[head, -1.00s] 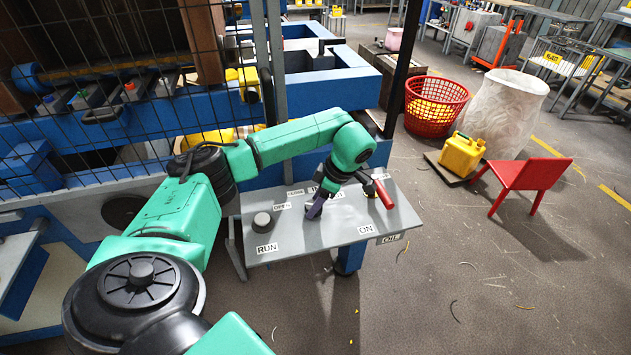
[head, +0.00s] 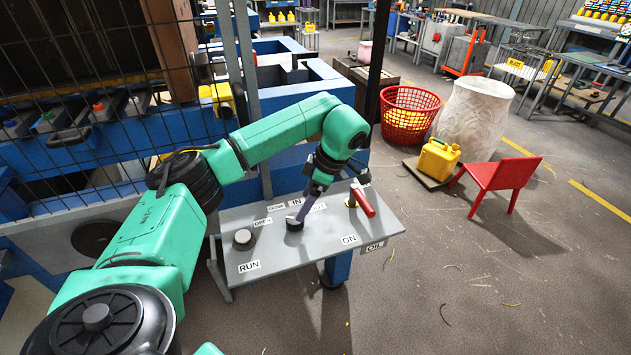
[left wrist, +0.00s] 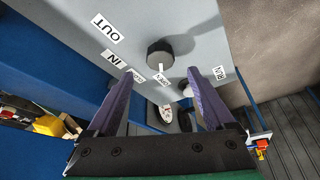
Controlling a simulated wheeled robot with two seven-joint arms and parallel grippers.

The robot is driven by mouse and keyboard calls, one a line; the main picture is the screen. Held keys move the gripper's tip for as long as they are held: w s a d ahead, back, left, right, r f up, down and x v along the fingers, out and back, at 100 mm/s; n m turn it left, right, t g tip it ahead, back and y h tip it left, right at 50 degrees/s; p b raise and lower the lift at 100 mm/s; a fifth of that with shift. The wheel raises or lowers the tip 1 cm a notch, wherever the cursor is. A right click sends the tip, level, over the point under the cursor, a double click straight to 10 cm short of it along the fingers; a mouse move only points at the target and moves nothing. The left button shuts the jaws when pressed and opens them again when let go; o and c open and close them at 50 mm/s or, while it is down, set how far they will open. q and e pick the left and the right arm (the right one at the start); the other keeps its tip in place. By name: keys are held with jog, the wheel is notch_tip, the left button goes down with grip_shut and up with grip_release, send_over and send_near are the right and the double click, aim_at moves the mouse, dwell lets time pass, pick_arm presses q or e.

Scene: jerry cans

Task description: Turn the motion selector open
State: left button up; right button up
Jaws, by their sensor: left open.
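The grey control panel (head: 315,252) stands ahead of me. Its dark round selector knob (head: 294,224) sits among the labels OPEN, CLOSE, IN and OUT. The knob (left wrist: 168,52) also shows in the left wrist view, seen between and just past my two purple fingertips. My left gripper (head: 302,210) is open and points down at the knob from above. The fingers (left wrist: 160,72) stand on either side of it in the left wrist view; I cannot tell whether either touches it. Which way the knob is set is not clear. My right gripper is out of view.
A second round button (head: 243,239) by the RUN label is left of the knob. A red-handled lever (head: 362,200) by ON stands to its right. A wire mesh fence (head: 75,60) is at left. A red chair (head: 500,180) and yellow can (head: 438,160) stand right.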

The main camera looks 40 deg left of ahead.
pick_arm(q)
jog(key=p+v, duration=0.2)
jog(key=v, duration=0.6)
jog(key=shift+r, duration=0.2)
